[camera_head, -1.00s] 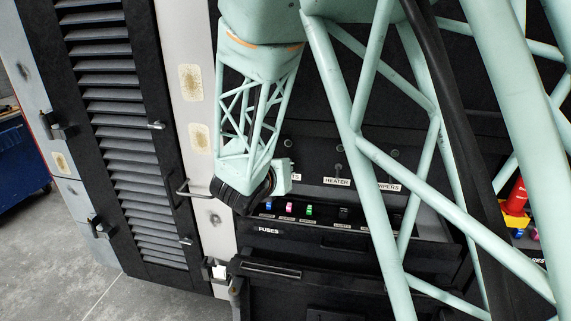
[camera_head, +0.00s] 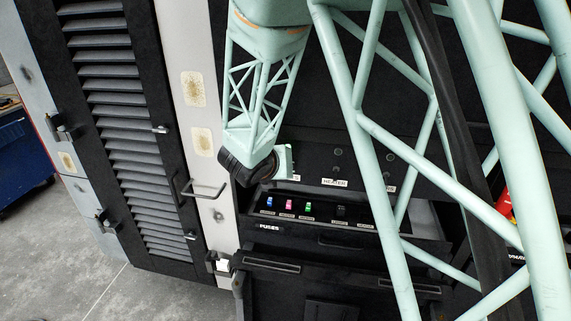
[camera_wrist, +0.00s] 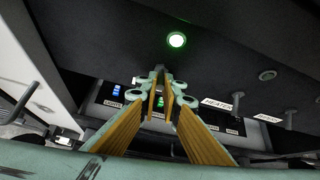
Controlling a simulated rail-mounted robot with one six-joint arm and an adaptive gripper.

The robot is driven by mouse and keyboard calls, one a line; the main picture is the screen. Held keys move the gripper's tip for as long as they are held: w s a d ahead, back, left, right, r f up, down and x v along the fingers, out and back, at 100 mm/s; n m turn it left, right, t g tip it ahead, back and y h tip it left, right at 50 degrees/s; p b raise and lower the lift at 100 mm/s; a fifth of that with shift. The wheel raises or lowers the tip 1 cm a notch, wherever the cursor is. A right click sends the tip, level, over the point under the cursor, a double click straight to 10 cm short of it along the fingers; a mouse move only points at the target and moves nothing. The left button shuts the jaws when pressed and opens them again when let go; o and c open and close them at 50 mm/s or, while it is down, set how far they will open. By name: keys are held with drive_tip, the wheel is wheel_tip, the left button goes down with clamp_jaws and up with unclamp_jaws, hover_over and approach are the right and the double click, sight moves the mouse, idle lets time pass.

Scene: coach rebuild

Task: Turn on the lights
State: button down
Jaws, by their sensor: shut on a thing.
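A dark control panel shows labelled toggle switches, with HEATER (camera_wrist: 217,104) and WIPERS (camera_wrist: 268,118) to the right of my gripper. My gripper (camera_wrist: 160,82) has yellow-brown finger pads that converge to nearly closed tips at the panel, at the leftmost switch position. It is shut on what appears to be the lights switch, mostly hidden by the fingertips. Above it a round green lamp (camera_wrist: 177,40) is brightly lit. The lamp over the heater switch (camera_wrist: 267,75) looks unlit. In the head view my wrist hides the fingertips and the left part of the panel.
Below the switches, an open fuse drawer (camera_head: 270,226) holds a blue fuse (camera_head: 269,202), a pink fuse (camera_head: 289,205) and a green fuse (camera_head: 308,206). A metal handle (camera_head: 205,190) projects at the left, beside a louvred door (camera_head: 130,130).

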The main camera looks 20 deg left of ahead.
drive_tip(key=shift+w+r+g+p, duration=0.1)
drive_tip(key=shift+r+g+p, duration=0.55)
drive_tip(key=shift+p, duration=2.4)
drive_tip(key=shift+f+g+p, duration=0.2)
drive_tip(key=shift+g+p, duration=0.45)
drive_tip(key=shift+p, duration=1)
drive_tip(key=c, duration=2.8)
unclamp_jaws()
drive_tip(key=shift+r, duration=0.15)
drive_tip(key=shift+v, duration=5.85)
drive_tip(key=shift+a, duration=0.15)
